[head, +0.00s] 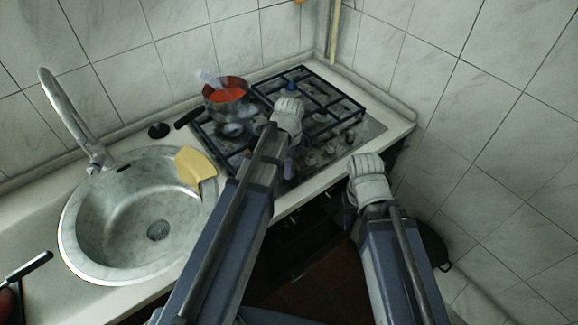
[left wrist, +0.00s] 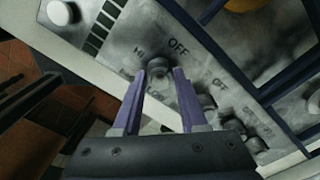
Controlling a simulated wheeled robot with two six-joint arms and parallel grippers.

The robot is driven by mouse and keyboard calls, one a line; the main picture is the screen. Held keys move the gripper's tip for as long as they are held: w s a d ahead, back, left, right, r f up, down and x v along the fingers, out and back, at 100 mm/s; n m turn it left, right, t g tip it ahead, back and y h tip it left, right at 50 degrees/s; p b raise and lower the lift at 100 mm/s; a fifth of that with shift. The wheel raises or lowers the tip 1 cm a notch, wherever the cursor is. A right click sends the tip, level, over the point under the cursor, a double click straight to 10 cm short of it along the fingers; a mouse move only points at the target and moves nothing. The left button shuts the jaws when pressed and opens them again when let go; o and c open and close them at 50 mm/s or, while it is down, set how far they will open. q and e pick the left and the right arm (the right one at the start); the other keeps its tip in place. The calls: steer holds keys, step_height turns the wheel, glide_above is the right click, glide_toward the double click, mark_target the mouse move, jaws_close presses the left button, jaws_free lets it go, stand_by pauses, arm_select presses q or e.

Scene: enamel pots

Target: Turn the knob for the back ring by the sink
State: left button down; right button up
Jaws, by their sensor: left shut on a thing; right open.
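The hob (head: 318,130) has a row of knobs along its front edge. My left gripper (head: 289,166) points down at the sink-side end of that row, partly hidden by my own wrist. In the left wrist view its two purple fingers (left wrist: 161,75) are shut on a small grey knob (left wrist: 158,66), with "OFF" and "HI" printed beside it. More knobs (left wrist: 232,127) lie to the lower right. A pot (head: 226,97) with red contents stands on the back ring by the sink. My right gripper (head: 367,172) is open beside the counter's front edge; its fingers are hard to see.
A round sink (head: 90,250) with a tap (head: 75,115) is on the left. A yellow cloth (head: 196,167) lies over the sink's rim. A black round item (head: 158,130) sits behind the sink. A tiled wall (head: 510,150) closes off the right side.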

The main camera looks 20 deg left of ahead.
stand_by(0.4)
arm_select(q)
steer(key=shift+c, duration=2.2)
jaws_free()
steer(key=shift+r, duration=0.1)
step_height(320, 180, up, 8)
steer(key=p, duration=0.8)
steer(key=shift+f, duration=0.2)
steer(key=s+d+n+y, duration=0.1)
steer(key=s+d+n, duration=0.9)
steer(key=s+n, duration=0.3)
steer(key=shift+s+d, duration=0.25)
steer(key=shift+s, duration=0.4)
